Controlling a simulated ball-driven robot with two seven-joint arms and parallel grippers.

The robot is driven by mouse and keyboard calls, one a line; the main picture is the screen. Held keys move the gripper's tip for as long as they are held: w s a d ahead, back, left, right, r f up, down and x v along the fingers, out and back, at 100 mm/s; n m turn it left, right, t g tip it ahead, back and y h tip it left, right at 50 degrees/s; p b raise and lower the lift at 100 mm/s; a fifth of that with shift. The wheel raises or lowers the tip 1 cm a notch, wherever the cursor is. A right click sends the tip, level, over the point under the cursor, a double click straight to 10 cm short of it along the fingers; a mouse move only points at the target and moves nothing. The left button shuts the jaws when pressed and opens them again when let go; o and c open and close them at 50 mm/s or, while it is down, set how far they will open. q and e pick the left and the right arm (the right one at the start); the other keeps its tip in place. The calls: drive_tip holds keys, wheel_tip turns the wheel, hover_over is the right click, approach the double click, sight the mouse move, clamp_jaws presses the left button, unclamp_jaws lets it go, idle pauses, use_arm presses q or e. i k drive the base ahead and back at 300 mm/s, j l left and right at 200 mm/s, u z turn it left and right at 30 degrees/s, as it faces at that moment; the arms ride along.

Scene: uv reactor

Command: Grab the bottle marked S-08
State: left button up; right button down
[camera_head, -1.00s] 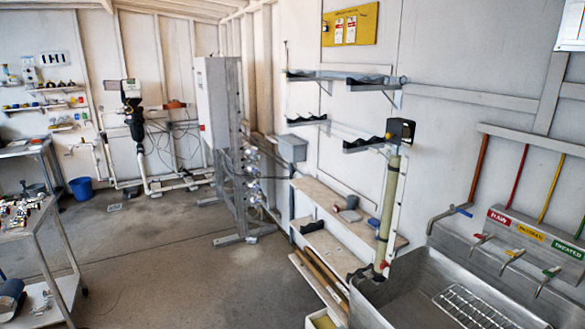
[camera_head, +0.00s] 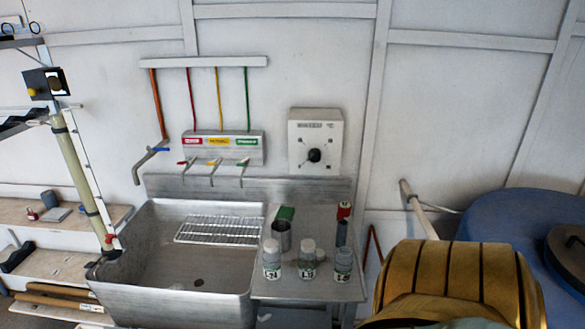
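Three small clear bottles with white labels stand upright in a row on the steel drainboard (camera_head: 325,225) right of the sink: a left one (camera_head: 271,262), a middle one (camera_head: 307,262) and a right one (camera_head: 343,266). Their labels carry dark marks too small to read surely, so I cannot tell which is S-08. Neither of my grippers is in view.
The steel sink basin (camera_head: 180,265) with a wire rack (camera_head: 218,230) is left of the bottles. A ribbed brown object (camera_head: 445,275) and a blue drum (camera_head: 510,225) are at right.

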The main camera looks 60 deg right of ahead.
sight(344, 257)
drive_tip(key=z, duration=2.3)
